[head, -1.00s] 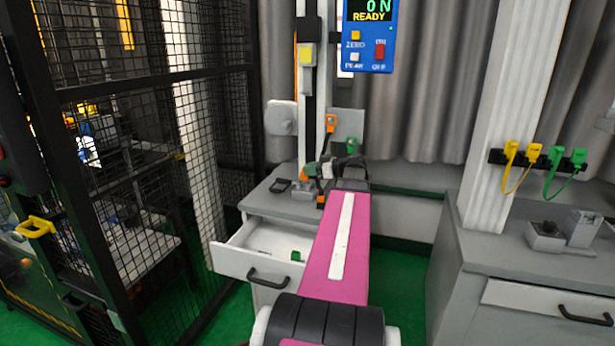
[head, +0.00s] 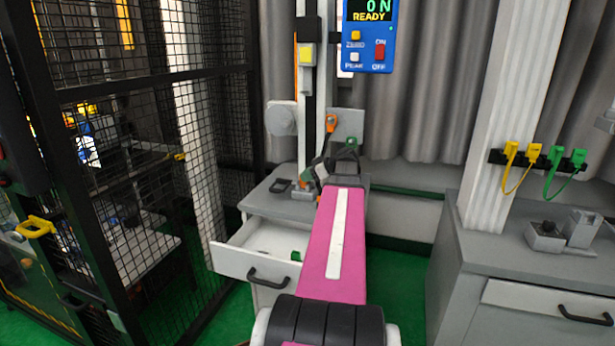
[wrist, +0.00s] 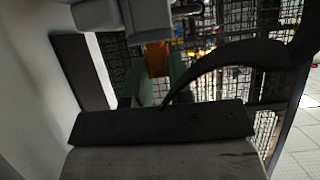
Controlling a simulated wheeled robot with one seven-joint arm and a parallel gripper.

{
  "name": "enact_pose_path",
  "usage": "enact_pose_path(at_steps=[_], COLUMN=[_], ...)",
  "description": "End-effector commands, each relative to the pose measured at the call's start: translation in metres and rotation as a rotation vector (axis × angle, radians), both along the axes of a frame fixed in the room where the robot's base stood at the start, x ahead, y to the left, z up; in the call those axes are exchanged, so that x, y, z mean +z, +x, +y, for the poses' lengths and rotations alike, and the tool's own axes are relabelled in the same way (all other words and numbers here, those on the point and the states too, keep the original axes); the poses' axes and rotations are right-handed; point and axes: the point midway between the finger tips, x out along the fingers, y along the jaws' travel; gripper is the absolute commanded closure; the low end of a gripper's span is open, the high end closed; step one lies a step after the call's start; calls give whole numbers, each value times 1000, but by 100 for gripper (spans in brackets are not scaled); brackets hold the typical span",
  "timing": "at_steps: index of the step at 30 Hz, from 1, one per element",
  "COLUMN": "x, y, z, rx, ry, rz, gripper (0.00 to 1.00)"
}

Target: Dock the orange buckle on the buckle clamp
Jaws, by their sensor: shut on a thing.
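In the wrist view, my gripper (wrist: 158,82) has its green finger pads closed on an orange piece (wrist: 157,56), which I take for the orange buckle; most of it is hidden. A black strap curves away to the right. In the head view, my gripper (head: 312,174) is beside the upright post, just above the grey bench, partly hidden by my arm. A grey block (head: 301,193) at the foot of the post may be the buckle clamp; I cannot tell whether the buckle touches it. A grey part (wrist: 125,14) shows above the buckle in the wrist view.
An orange piece (head: 331,122) and a green piece (head: 350,142) are beside the post. A blue readout box (head: 369,35) shows READY. The drawer (head: 262,262) below stands open. A black mesh cage (head: 130,160) is on the left. Yellow and green clips hang on the right.

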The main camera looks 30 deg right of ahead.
Motion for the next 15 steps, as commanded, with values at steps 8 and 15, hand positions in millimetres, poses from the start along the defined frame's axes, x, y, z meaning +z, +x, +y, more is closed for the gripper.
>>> enact_pose_path(at_steps=[8,15], x=[-2,-1], y=[0,0], z=[0,0], rx=[0,0], ry=[1,1], rz=[-1,-1], gripper=[100,54])
